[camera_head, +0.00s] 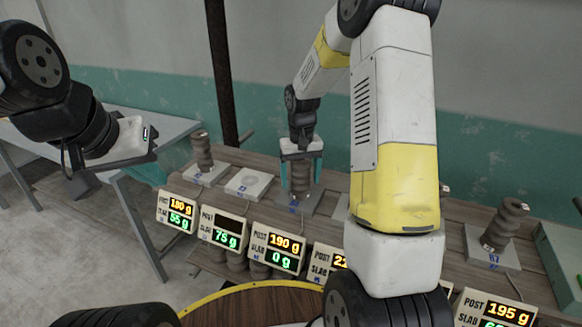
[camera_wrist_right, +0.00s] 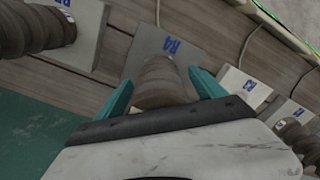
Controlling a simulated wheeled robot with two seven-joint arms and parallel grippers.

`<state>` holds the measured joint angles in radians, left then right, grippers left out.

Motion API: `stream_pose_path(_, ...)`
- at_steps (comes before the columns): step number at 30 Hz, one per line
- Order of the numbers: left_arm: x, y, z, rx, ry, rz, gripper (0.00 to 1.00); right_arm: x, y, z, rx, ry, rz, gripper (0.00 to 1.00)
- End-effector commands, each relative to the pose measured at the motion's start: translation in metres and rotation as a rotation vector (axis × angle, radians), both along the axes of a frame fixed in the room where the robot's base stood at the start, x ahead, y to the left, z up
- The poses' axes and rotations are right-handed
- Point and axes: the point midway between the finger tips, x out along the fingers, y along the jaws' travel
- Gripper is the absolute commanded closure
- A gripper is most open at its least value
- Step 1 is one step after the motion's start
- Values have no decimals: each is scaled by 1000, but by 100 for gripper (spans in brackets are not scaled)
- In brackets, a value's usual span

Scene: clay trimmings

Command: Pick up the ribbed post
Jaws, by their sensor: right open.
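A ribbed brown clay post (camera_head: 300,178) stands upright at its grey slab (camera_head: 312,205) on the wooden bench. My right gripper (camera_head: 301,172) points down over it, with teal fingers on either side of the post.
Another post (camera_head: 203,152) stands to the left, beside a slab without a post (camera_head: 248,183). A tilted post (camera_head: 503,225) stands on the right. Lit weight displays (camera_head: 276,247) line the bench front. A dark pole (camera_head: 222,75) rises behind. My right arm hides part of the bench.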

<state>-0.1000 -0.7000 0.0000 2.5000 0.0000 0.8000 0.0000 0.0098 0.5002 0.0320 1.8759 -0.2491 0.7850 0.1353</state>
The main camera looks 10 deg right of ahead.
Motion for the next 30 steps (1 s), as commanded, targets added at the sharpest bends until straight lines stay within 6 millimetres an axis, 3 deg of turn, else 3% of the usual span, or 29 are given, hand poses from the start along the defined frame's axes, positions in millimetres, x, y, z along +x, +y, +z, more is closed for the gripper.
stream_pose_path(5, 0, 0, 0, 0, 0, 0, 100, 0, 0, 0, 0, -1, 0, 21)
stream_pose_path(6, 0, 0, 0, 0, 0, 0, 100, 0, 0, 0, 0, -1, 0, 24)
stream_pose_path(18, 0, 0, 0, 0, 0, 0, 100, 0, 0, 0, 0, -1, 0, 100)
stream_pose_path(30, 0, 0, 0, 0, 0, 0, 100, 1, 0, 3, 0, -3, 0, 100)
